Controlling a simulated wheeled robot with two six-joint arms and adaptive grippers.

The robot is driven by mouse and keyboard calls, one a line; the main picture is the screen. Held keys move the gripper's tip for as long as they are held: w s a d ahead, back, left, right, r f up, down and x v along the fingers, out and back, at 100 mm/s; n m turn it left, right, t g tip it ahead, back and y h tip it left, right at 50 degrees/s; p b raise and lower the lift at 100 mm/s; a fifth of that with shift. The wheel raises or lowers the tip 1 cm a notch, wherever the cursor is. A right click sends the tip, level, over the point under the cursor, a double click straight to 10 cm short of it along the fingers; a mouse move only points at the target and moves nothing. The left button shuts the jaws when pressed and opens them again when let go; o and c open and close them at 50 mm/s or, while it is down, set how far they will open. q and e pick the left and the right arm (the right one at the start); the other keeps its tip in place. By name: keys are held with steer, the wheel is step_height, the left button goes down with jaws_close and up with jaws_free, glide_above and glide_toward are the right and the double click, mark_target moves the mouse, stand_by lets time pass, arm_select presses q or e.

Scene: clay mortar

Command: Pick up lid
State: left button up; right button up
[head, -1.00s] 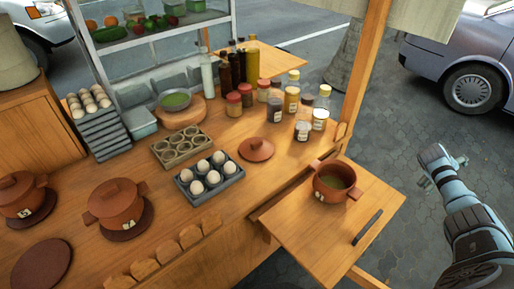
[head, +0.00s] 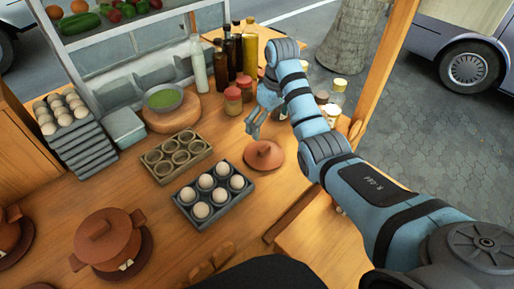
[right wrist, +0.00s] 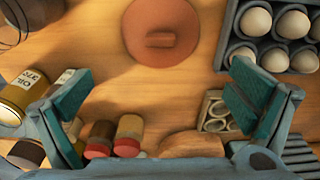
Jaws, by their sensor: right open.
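The loose brown clay lid (head: 264,156), with a knob on top, lies on the wooden counter beside the egg tray. It also shows at the top of the right wrist view (right wrist: 160,30), with its bar-shaped knob in the middle. My right gripper (head: 266,124) is open and empty above the counter, just behind the lid in the head view. In the right wrist view its fingers (right wrist: 160,82) are spread wide, with bare wood between them and the lid beyond. The open pot is hidden in the head view. My left gripper is not in view.
A dark tray of white eggs (head: 213,193) stands close left of the lid. Red-capped jars (head: 233,100) and bottles (head: 250,50) stand behind the gripper. A lidded clay pot (head: 108,240) is at the front left. An empty cup tray (head: 177,157) lies further back.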

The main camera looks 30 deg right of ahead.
mark_target(265, 149)
steer(key=f, duration=0.4)
steer(key=s+f+b, duration=0.1)
steer(key=f, duration=0.2)
steer(key=shift+a, duration=0.1)
steer(key=w+f, duration=0.1)
steer(key=f, duration=0.1)
steer(key=f+b, duration=0.1)
steer(key=f, duration=0.1)
steer(key=w+f+b, duration=0.1)
steer(key=shift+w+a+f, duration=0.25)
steer(key=shift+w+f, duration=0.05)
steer(key=shift+f, duration=0.1)
steer(key=shift+s+d+r, duration=0.1)
steer(key=shift+s+r, duration=0.05)
steer(key=shift+c, duration=0.7)
steer(key=c, duration=1)
steer(key=shift+s+r, duration=0.1)
steer(key=shift+s, duration=0.05)
steer(key=c, duration=0.6)
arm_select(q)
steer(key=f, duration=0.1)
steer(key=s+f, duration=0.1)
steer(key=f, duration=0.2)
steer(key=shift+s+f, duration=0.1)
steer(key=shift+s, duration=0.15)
arm_select(e)
steer(key=shift+s, duration=0.1)
steer(key=shift+c, duration=1.4)
